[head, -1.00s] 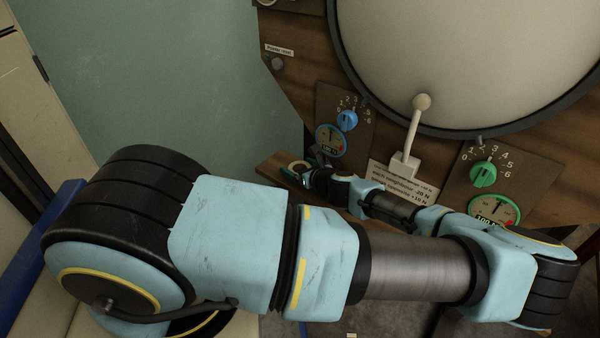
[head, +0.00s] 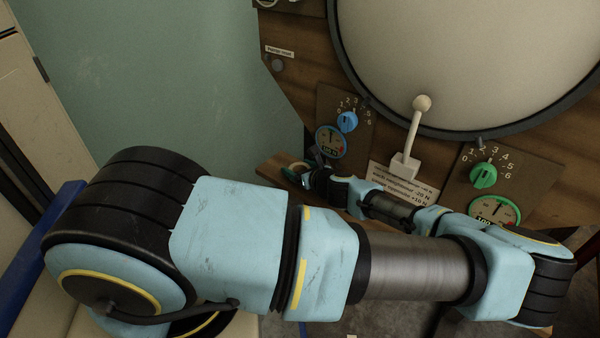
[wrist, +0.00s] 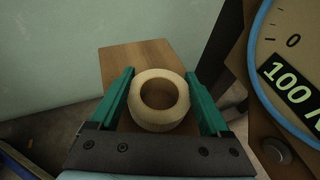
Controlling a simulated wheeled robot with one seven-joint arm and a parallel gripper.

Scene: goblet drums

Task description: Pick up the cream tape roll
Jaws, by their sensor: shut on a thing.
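The cream tape roll (wrist: 143,113) lies between the two green fingers of my gripper (wrist: 160,97) in the wrist view, with its round hole facing the camera. My gripper is shut on it, one finger at each side. The roll is over a wooden ledge (wrist: 122,58); I cannot tell whether it still touches it. In the head view the roll (head: 291,167) shows small at the left end of the wooden ledge (head: 268,170), partly hidden by my gripper.
A wooden panel rises right of the ledge, with a blue-rimmed gauge (head: 330,141), a blue knob (head: 347,121), a white lever (head: 413,135) and a green knob (head: 483,175). The gauge (wrist: 292,65) is close on the right in the wrist view. A green wall (head: 180,80) stands behind.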

